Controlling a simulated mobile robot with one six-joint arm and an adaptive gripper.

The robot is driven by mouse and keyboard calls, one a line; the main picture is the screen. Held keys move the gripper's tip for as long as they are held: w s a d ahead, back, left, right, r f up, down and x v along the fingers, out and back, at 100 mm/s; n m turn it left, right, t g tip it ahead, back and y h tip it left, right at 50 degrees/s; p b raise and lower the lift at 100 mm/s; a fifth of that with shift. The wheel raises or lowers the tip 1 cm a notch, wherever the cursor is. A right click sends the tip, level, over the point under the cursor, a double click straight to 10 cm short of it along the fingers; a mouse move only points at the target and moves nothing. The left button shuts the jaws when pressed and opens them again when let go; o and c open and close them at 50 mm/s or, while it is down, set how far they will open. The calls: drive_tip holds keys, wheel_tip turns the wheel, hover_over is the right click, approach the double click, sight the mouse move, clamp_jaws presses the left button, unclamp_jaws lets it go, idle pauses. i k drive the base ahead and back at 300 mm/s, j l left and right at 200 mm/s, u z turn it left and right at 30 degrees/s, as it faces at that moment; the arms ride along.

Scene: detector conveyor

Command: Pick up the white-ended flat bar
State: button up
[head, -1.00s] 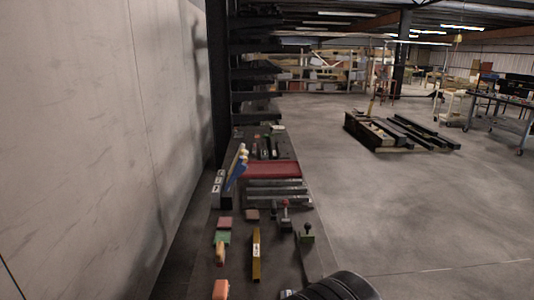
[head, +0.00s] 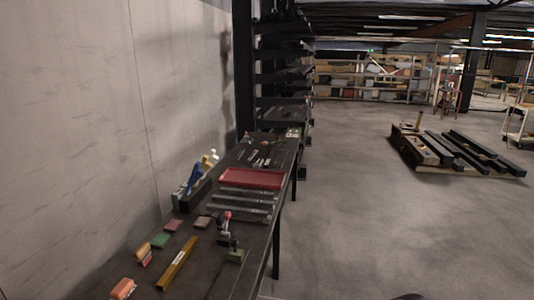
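Small dark flat pieces, some with pale ends (head: 257,162), lie on the dark bench (head: 262,236) beyond the red tray; they are too small to tell which is the white-ended flat bar. A yellow bar (head: 177,264) with a pale patch lies on the near part of the bench. My gripper is not in view.
The red tray (head: 252,179) and several grey metal bars (head: 243,202) lie mid-bench. Small clamp-like tools (head: 235,256) stand near the right edge. Coloured blocks (head: 122,288) lie at left by the wall. Floor to the right is open up to a pallet of dark beams (head: 455,150).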

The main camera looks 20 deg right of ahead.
sight(255, 152)
drive_tip(key=i+l, duration=1.55)
drive_tip(key=l, duration=0.15)
drive_tip(key=i+l, duration=0.1)
drive_tip(key=i, duration=0.9)
drive_tip(key=i+l+u, duration=0.1)
drive_tip(key=u, duration=0.75)
drive_tip(key=i+l+u, duration=0.25)
drive_tip(key=l+u, duration=0.2)
drive_tip(key=l, duration=0.35)
drive_tip(key=i+l+u, duration=0.15)
drive_tip(key=l+u, duration=0.25)
drive_tip(key=l, duration=0.5)
drive_tip(key=l+u, duration=0.45)
drive_tip(key=l, duration=0.4)
drive_tip(key=i+l, duration=0.1)
drive_tip(key=l, duration=0.35)
drive_tip(key=i+l, duration=0.1)
drive_tip(key=l, duration=0.35)
drive_tip(key=i+l, duration=0.1)
drive_tip(key=l, duration=0.35)
drive_tip(key=i+l, duration=0.1)
drive_tip(key=l, duration=0.35)
